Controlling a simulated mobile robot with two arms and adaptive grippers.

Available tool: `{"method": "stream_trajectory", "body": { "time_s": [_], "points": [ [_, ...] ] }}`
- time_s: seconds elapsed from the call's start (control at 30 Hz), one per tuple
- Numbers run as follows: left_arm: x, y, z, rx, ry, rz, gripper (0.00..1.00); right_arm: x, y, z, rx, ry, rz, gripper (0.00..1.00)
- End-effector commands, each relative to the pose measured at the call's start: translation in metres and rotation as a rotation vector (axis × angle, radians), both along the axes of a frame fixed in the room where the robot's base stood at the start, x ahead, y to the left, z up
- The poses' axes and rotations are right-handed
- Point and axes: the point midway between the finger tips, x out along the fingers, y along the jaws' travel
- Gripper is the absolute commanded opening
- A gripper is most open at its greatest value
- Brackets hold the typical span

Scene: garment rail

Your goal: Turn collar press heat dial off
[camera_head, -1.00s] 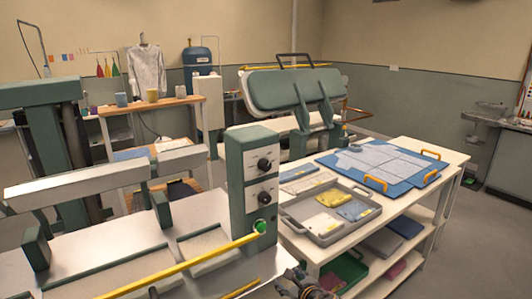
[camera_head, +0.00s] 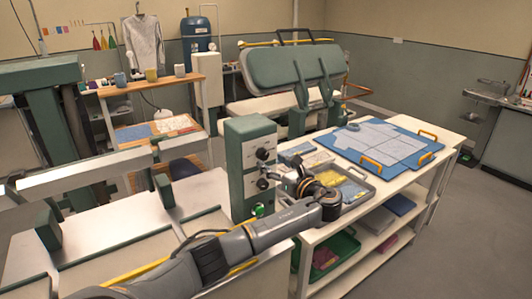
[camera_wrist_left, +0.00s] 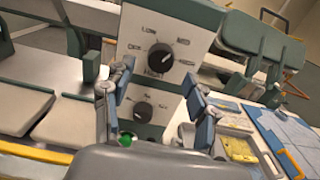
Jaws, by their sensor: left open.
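The collar press control box (camera_head: 236,160) is a green post with a pale front panel (camera_wrist_left: 160,20). The upper black dial (camera_head: 262,154) also shows in the left wrist view (camera_wrist_left: 160,57), with printed labels around it; its pale mark seems to point up and right. A lower black dial (camera_head: 262,183) sits beneath it, also in the left wrist view (camera_wrist_left: 143,112). My left gripper (camera_head: 282,174) is open in front of the panel. In the left wrist view its fingers (camera_wrist_left: 157,75) stand either side of the dials, with no visible contact. My right gripper is out of view.
A green button (camera_head: 258,210) and a yellow bar (camera_head: 135,273) lie low by the box. Right of it, a white table (camera_head: 330,222) holds a grey tray (camera_head: 365,184) and a blue board (camera_head: 420,160). A large green press (camera_head: 290,66) stands behind.

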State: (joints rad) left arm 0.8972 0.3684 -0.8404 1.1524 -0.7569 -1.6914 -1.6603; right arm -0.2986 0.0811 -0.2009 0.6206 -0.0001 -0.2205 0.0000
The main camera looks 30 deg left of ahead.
Motion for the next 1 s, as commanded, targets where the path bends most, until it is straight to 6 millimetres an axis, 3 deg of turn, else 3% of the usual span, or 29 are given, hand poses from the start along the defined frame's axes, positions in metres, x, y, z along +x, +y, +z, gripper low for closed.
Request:
{"method": "stream_trajectory", "body": {
  "time_s": [0.1,0.23,0.63,0.9,1.0],
  "points": [
    [0.007,0.020,0.003,0.000,0.001,0.002,0.58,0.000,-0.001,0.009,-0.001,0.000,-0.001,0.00],
    [0.013,0.033,0.002,0.000,0.000,0.001,0.58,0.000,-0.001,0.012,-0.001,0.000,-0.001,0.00],
    [0.017,0.040,0.000,-0.002,-0.001,-0.001,0.58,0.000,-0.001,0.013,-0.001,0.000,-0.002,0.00],
    [0.017,0.039,0.000,-0.002,-0.001,-0.001,0.05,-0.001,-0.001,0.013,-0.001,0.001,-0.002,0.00],
    [0.017,0.039,0.000,-0.002,-0.001,-0.001,0.03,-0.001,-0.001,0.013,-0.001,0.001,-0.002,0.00]
  ]
}}
